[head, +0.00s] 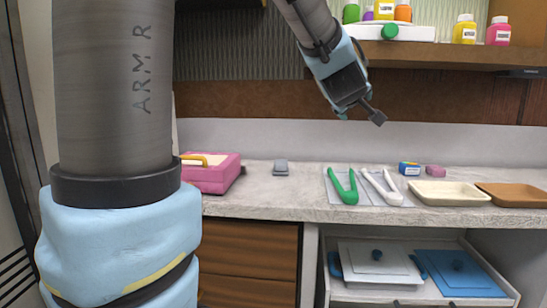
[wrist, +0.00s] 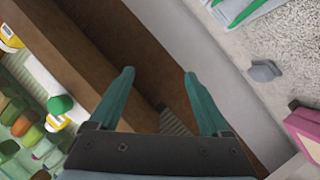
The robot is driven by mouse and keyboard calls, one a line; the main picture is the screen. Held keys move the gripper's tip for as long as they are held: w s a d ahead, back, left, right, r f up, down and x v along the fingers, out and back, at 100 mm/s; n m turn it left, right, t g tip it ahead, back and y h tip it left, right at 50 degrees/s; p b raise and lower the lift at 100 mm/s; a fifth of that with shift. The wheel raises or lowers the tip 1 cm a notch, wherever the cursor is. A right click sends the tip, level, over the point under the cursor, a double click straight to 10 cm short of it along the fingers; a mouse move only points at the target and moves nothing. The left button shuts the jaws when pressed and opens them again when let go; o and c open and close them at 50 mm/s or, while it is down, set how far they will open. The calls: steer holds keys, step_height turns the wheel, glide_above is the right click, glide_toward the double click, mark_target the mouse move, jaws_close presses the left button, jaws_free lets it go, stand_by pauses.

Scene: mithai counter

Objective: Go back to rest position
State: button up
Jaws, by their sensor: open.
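My gripper (head: 359,112) hangs in the air above the counter, in front of the brown back panel, in the head view. In the wrist view its two teal fingers (wrist: 158,88) are spread apart with nothing between them. No object is held. A large part of my own arm fills the left of the head view.
The counter (head: 260,202) bears a pink box (head: 214,178), a small grey object (head: 281,167), green tongs (head: 343,190), white tongs (head: 382,188), a cream tray (head: 450,192) and a brown tray (head: 515,196). A shelf (head: 440,55) with bottles is above right. Lidded containers sit below.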

steer(key=s+a+f+m+g+y, duration=0.2)
steer(key=a+f+g, duration=0.1)
steer(key=a+f, duration=0.6)
steer(key=s+a+f+m+g+y, duration=0.1)
steer(key=s+a+f+m+g, duration=0.15)
steer(key=a+f, duration=0.6)
steer(key=s+a+f+g+y, duration=0.3)
steer(key=s+a+f+g, duration=0.3)
steer(key=s+a+f, duration=0.5)
step_height(320, 180, down, 12)
steer(key=s+d+b, duration=0.2)
steer(key=b, duration=0.9)
step_height(320, 180, up, 18)
steer(key=p, duration=1.7)
steer(key=shift+a+m+p, duration=0.2)
steer(key=shift+m+p, duration=0.15)
steer(key=shift+p, duration=0.05)
steer(key=shift+f, duration=0.15)
